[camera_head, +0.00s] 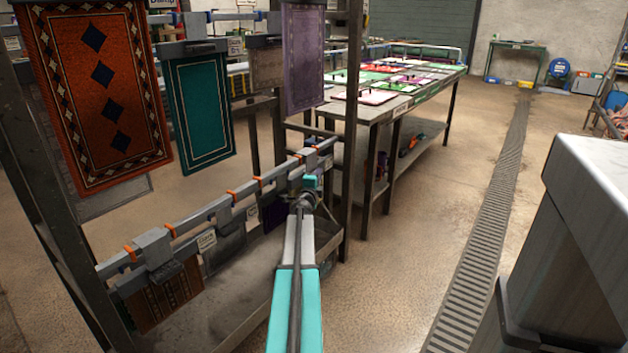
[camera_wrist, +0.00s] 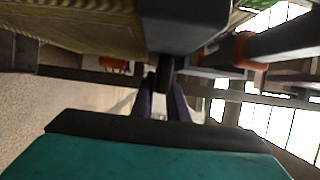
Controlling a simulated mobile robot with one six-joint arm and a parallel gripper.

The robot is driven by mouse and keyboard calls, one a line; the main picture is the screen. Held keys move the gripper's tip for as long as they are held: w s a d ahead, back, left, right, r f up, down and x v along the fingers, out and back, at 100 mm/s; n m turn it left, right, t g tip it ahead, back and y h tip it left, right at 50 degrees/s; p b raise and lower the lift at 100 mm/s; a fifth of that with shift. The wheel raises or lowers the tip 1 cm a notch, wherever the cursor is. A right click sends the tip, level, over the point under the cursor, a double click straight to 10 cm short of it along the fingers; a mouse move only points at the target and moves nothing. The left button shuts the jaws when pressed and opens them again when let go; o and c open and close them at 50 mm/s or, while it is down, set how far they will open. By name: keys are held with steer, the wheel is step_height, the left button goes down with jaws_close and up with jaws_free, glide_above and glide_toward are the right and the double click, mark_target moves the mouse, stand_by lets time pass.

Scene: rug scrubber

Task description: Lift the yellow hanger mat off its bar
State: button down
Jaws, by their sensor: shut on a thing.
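The yellow hanger mat (camera_wrist: 75,22) shows in the wrist view as a ribbed yellowish cloth at the top left. Its dark grey hanger block (camera_wrist: 185,22) is above my gripper (camera_wrist: 164,90). The fingers are closed on a short dark stub below that block. A dark bar (camera_wrist: 285,45) with an orange ring runs to the right of the block. Whether the hanger still touches the bar cannot be told. In the head view my gripper (camera_head: 307,186) is at the far part of the lower rail (camera_head: 190,216); no yellow mat can be made out there.
Other hanger mats share the lower rail, including a brown one (camera_head: 165,293). Orange (camera_head: 100,85), teal (camera_head: 202,108) and purple (camera_head: 305,60) mats hang above. A rack post (camera_head: 352,130) stands just beyond my gripper. The floor (camera_head: 400,250) right of my arm is clear.

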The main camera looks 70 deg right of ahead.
steer(key=shift+r+p, duration=1.05)
steer(key=shift+r, duration=0.65)
steer(key=shift+s+a+r, duration=0.15)
steer(key=shift+r, duration=0.1)
steer(key=s+a+r, duration=0.1)
steer(key=s+a, duration=0.8)
steer(key=s, duration=0.3)
steer(key=shift+s+a, duration=0.15)
steer(key=shift+a, duration=0.2)
steer(key=shift+r, duration=0.1)
